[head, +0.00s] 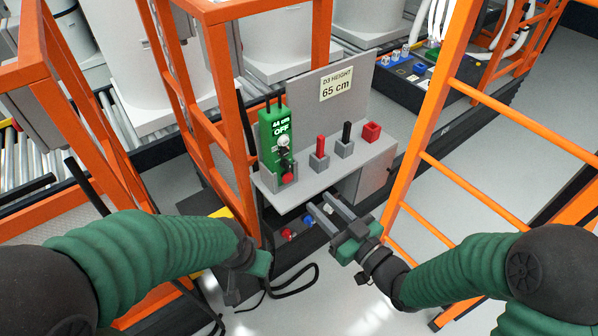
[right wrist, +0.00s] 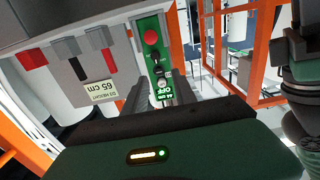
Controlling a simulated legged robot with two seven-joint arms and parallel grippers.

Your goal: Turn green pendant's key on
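The green pendant (head: 266,132) stands upright in a grey holder on the shelf. Its screen reads "44 cm OFF". A pale round key knob (head: 284,143) sits below the screen, with a dark control under it and a red button (head: 288,177) at the bottom. The pendant also shows upside down in the right wrist view (right wrist: 164,52). My right gripper (head: 320,202) is open and empty, below and right of the pendant, at the shelf's front edge and apart from the pendant. My left gripper (head: 258,264) is low left of it; its fingers are hidden.
The grey shelf (head: 335,165) also holds a red-handled piece (head: 320,150), a black-handled piece (head: 346,135) and a red block (head: 371,131). A sign (head: 336,84) behind reads "D3 HEIGHT 65 cm". Orange frames (head: 440,110) stand on both sides. A black cable hangs below the shelf.

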